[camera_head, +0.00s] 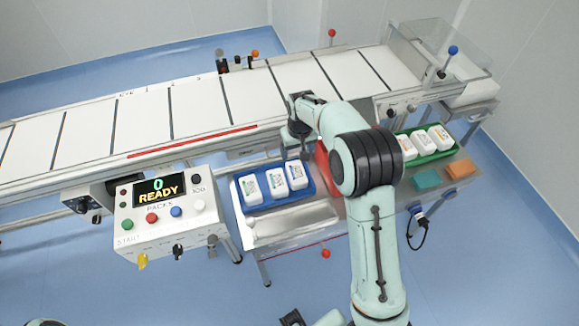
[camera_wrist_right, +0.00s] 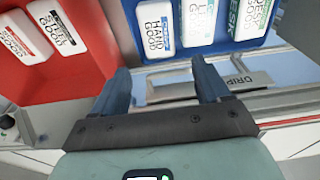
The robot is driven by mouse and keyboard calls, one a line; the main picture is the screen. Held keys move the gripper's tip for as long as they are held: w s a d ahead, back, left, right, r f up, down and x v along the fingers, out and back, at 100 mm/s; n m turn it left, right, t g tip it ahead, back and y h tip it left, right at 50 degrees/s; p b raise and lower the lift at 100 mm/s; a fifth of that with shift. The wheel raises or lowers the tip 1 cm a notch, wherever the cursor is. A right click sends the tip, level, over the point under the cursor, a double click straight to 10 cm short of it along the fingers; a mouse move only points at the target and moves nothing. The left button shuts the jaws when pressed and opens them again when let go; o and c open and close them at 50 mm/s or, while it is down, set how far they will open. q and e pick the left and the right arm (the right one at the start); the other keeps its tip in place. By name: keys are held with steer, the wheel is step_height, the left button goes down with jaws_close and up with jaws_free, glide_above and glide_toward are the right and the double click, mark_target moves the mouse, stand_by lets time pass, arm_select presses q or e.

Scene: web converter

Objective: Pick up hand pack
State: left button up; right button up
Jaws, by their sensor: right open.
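The hand pack, a white box whose label reads HAND GOOD (camera_wrist_right: 156,30), sits in the blue tray beside two other white packs. In the head view it is the rightmost pack (camera_head: 297,174) in the blue tray (camera_head: 262,209), next to the red tray. My right gripper (camera_head: 294,155) is over the back edge of the blue tray. In the right wrist view its two fingers (camera_wrist_right: 162,76) are apart with nothing between them, and the hand pack lies just beyond the fingertips.
A red tray (camera_head: 322,160), partly hidden by my arm, holds more white packs (camera_wrist_right: 20,40). A green tray (camera_head: 443,152) with packs stands farther right, near teal and orange blocks. The conveyor (camera_head: 190,108) runs behind. A control box (camera_head: 160,219) reading READY stands left.

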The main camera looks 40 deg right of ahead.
glide_above(297, 172)
step_height(297, 172, down, 7)
steer(key=shift+a+f, duration=0.1)
steer(key=shift+f, duration=0.05)
steer(key=f, duration=0.4)
steer(key=shift+s+f, duration=0.15)
steer(key=shift+s, duration=0.1)
steer(key=shift+s+f, duration=0.25)
steer(key=shift+f, duration=0.1)
steer(key=c, duration=0.6)
steer(key=shift+w+f, duration=0.2)
steer(key=c, duration=0.3)
steer(key=shift+w+f, duration=0.1)
steer(key=shift+w, duration=0.1)
